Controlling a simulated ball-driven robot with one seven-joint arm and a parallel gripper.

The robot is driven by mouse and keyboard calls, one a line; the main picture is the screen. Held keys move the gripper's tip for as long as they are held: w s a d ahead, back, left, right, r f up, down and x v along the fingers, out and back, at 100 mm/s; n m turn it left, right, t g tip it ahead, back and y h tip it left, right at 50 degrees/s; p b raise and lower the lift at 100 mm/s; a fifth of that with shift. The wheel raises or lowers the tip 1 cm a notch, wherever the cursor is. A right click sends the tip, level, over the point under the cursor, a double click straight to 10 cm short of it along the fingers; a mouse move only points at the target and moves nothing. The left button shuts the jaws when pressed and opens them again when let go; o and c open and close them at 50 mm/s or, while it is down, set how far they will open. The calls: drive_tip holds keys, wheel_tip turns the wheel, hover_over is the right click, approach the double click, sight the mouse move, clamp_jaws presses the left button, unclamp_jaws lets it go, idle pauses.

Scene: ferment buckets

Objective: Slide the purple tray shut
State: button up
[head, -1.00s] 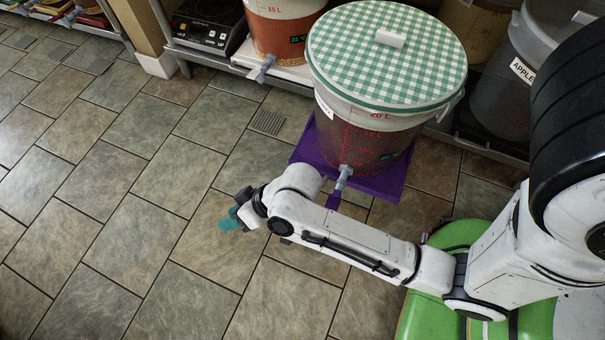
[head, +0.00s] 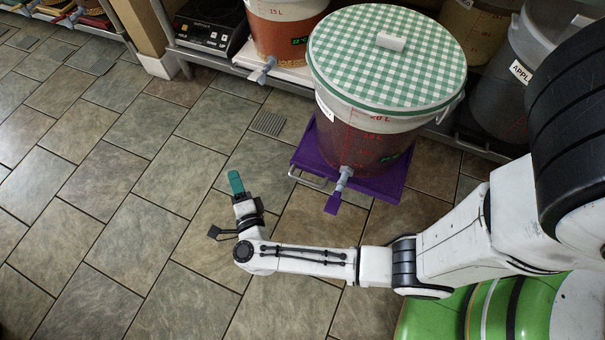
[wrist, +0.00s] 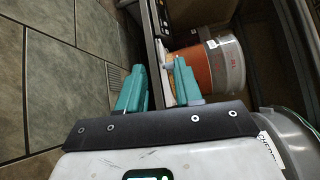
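The purple tray (head: 384,187) sticks out from the low shelf in the head view, over the tiled floor. A large bucket (head: 360,147) with a green checked lid stands on it. The bucket's tap, with a purple lever (head: 333,202), points to the front. A silver bar handle (head: 306,180) shows at the tray's front left. My gripper (head: 236,183) is left of the tray, apart from it and its handle. In the wrist view, its two teal fingers (wrist: 160,85) stand apart with nothing between them. The tray's rear is hidden under the bucket.
An orange-filled bucket (head: 278,32) stands on a white tray on the shelf, its tap sticking out. A black cooker (head: 211,27) is left of it. A grey bucket (head: 500,95) is at the right. The tiled floor left of my arm is clear, with a small drain (head: 268,123).

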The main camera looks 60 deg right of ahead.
drive_tip(key=s+d+f+m+g+h, duration=0.2)
drive_tip(key=s+f+m+g+h, duration=0.15)
drive_tip(key=s+g, duration=0.2)
drive_tip(key=m+g, duration=0.4)
drive_tip(key=g, duration=0.3)
approach(308, 181)
drive_tip(key=shift+h, duration=0.25)
drive_tip(key=x, duration=0.3)
drive_tip(key=b+x, duration=0.1)
drive_tip(key=x, duration=0.2)
drive_tip(key=f+b+x, duration=0.1)
drive_tip(key=x, duration=0.3)
drive_tip(key=shift+a, duration=0.1)
clamp_jaws()
